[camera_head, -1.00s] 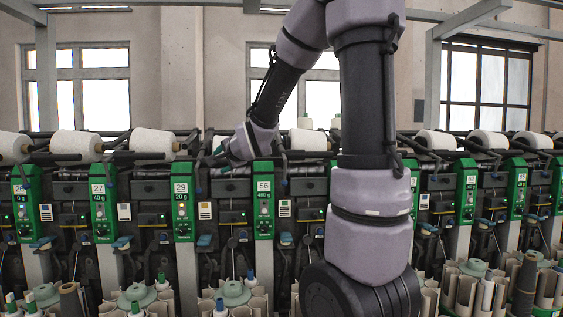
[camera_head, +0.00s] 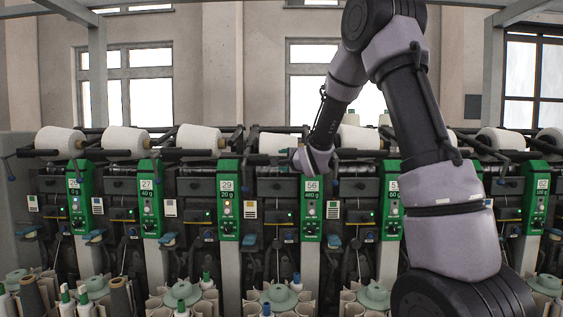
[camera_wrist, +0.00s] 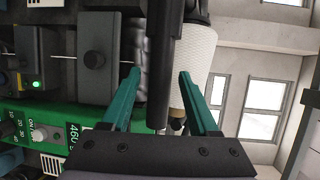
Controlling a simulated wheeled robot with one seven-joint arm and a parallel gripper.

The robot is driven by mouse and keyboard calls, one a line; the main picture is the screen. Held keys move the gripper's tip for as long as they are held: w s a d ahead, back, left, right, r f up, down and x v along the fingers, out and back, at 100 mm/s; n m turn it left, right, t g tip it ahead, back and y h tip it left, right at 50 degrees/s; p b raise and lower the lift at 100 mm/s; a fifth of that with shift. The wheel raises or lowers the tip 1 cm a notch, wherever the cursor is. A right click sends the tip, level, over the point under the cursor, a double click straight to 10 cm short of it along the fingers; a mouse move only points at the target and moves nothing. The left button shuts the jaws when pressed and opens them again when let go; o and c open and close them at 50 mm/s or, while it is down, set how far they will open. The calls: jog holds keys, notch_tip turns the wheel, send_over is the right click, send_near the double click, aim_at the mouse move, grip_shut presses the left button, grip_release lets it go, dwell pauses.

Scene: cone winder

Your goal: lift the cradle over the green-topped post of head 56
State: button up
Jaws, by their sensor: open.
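The green-topped post of head 56 (camera_head: 311,208) stands near the middle of the head view, its green panel upright. In the wrist view its green panel (camera_wrist: 52,112) lies turned sideways at lower left. My gripper (camera_head: 285,152) is just above and left of the post's top. In the wrist view my gripper (camera_wrist: 159,73) has its two teal fingers apart, with a dark bar (camera_wrist: 163,50), seemingly the cradle, showing between them. I cannot tell whether either finger touches it. A white yarn cone (camera_wrist: 197,48) shows beside the bar. In the head view the cradle is partly hidden by my wrist.
Neighbouring heads 29 (camera_head: 228,205) and 27 (camera_head: 150,205) stand to the left, with white cones (camera_head: 199,139) above. Pegs and tubes (camera_head: 182,294) crowd the bottom. My forearm covers part of the heads to the right. The wall above the machine is clear.

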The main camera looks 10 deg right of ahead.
jog(key=shift+x, duration=1.15)
jog(key=shift+a, duration=0.1)
grip_shut()
dwell(0.5)
